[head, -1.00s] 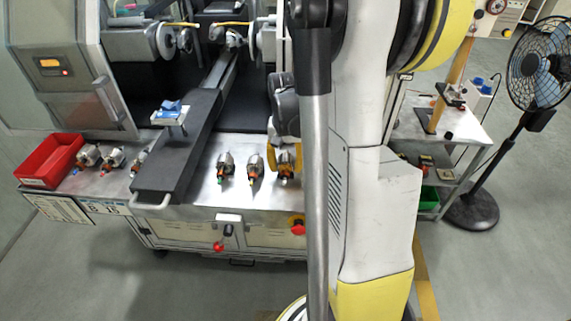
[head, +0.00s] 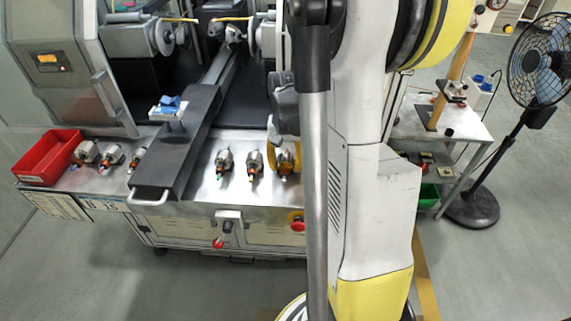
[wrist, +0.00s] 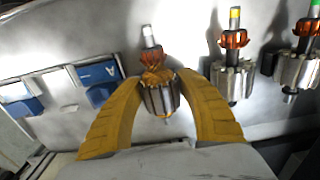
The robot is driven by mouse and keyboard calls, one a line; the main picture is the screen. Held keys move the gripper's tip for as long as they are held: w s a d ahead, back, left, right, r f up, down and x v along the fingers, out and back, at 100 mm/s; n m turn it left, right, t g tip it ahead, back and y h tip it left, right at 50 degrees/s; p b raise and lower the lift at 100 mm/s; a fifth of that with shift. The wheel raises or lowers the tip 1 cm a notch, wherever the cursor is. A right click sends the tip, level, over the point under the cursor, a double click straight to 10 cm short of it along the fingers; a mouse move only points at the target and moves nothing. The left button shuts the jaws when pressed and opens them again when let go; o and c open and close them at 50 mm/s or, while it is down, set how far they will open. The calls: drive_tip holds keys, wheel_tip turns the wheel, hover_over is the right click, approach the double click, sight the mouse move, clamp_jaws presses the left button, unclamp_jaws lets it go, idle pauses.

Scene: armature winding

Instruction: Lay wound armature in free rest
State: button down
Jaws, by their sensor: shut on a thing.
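My gripper (wrist: 163,112) has its yellow fingers on both sides of a wound armature (wrist: 156,82), with a grey laminated core, copper-orange winding and pale shaft. It is shut on this armature, whose shaft points away from the palm. In the head view my gripper (head: 287,160) is at the right end of the front row, partly hidden by my arm.
Several more armatures (head: 88,152) lie beside a red bin (head: 48,158) on the left. A black slide (head: 185,150) with a blue-topped stand (head: 168,108) divides the bench. A fan (head: 538,80) stands far right.

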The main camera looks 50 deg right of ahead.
drive_tip(key=c, duration=0.7)
unclamp_jaws()
wheel_tip(320, 180, up, 12)
idle(0.5)
